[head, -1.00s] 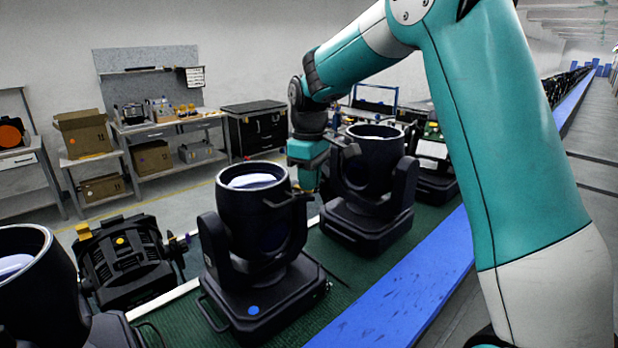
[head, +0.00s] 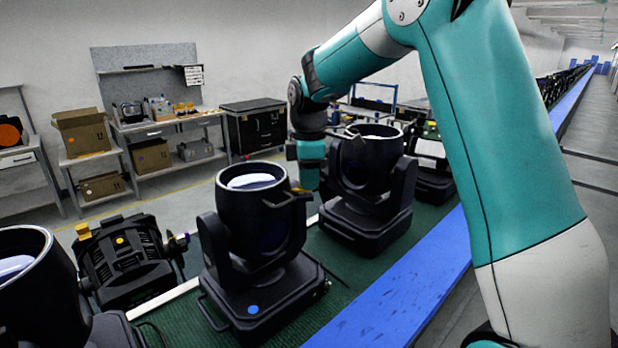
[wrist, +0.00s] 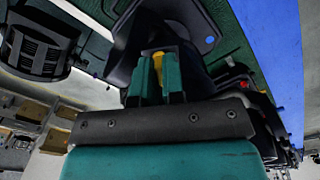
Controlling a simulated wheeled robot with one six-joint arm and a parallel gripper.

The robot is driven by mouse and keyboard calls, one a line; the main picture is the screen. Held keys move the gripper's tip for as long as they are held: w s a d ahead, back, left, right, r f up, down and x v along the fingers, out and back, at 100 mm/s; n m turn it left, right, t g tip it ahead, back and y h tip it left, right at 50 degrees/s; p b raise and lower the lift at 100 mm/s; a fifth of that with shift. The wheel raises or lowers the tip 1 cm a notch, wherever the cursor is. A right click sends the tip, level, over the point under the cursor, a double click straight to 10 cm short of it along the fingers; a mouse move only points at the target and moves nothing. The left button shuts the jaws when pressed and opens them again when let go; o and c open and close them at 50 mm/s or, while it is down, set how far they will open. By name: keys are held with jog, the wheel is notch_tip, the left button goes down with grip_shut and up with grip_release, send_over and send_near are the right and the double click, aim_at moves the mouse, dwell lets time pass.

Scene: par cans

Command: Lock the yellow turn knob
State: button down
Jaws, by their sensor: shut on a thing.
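The yellow turn knob (wrist: 158,60) shows between the two teal fingers of my gripper (wrist: 157,66) in the wrist view. The fingers are shut on it and hide most of it. In the head view my gripper (head: 304,188) points down beside the right side of the middle black par can (head: 262,212). Only a small yellow-brown bit of the knob (head: 298,191) shows there, next to the fingertips. The exact angle of the knob cannot be told. The par can stands upright in its yoke.
Another par can (head: 365,172) stands close behind my gripper, and one (head: 25,290) is at the left edge. A black lamp with yellow knobs (head: 125,258) lies at the left. A blue strip (head: 395,300) borders the green belt. Workbenches stand at the back.

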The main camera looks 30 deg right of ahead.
jog(key=shift+w+r, duration=0.1)
dwell(0.3)
jog(key=c, duration=1.2)
grip_release()
jog(key=shift+r, duration=0.1)
notch_tip(320, 180, up, 17)
jog(key=b, duration=0.2)
jog(key=shift+r+b, duration=0.1)
jog(key=shift+b, duration=0.25)
jog(key=s+a+f+m+y+b, duration=0.1)
jog(key=s+a+f+m+b, duration=0.1)
jog(key=s+a+f, duration=0.4)
jog(key=s+a+f+m+y+b, duration=0.1)
jog(key=s+a+f+m+b, duration=0.1)
jog(key=s+a+f, duration=0.4)
jog(key=s+a+f+m+y+b, duration=0.2)
jog(key=s+a+f+b, duration=0.2)
jog(key=s+f, duration=0.9)
jog(key=shift+s+a+f, duration=0.1)
jog(key=shift+s+a, duration=0.45)
jog(key=shift+s, duration=0.2)
jog(key=shift+s+a+f, duration=0.1)
jog(key=shift+s+a, duration=0.4)
jog(key=shift+s, duration=0.3)
jog(key=shift+s+a+f, duration=0.1)
jog(key=shift+s+a, duration=0.45)
jog(key=shift+s, duration=0.2)
